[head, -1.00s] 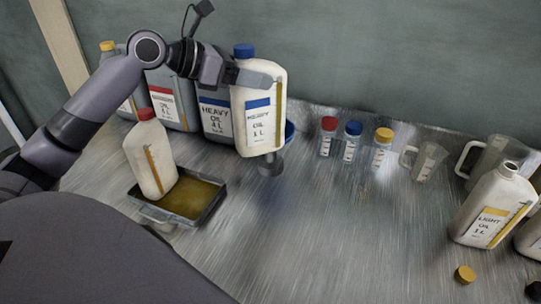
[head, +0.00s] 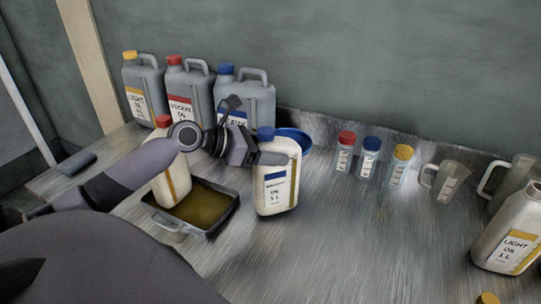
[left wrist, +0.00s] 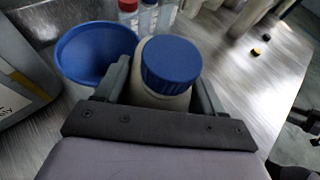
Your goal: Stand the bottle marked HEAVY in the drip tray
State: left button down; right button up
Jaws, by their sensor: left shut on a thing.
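The HEAVY bottle (head: 277,190) is white with a blue cap and a blue-banded label, its print now blurred. It is nearly upright, right of the drip tray. My left gripper (head: 268,158) is shut on its upper part, just below the cap. In the left wrist view the blue cap (left wrist: 171,62) sits between the two fingers. I cannot tell whether the bottle's base touches the table. The dark drip tray (head: 219,224) holds brownish oil. A white bottle with a red cap (head: 172,182) stands at its left side, partly hidden by my arm. My right gripper is out of view.
Several grey jugs (head: 190,95) stand along the wall. Small capped jars (head: 368,160) and a clear measuring jug (head: 446,184) are to the right.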

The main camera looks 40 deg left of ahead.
pick_arm(q)
jog(key=shift+f, duration=0.4)
jog(key=shift+c, duration=1.4)
grip_release()
jog(key=shift+f, duration=0.35)
jog(key=shift+o, duration=0.8)
jog(key=shift+r, duration=0.15)
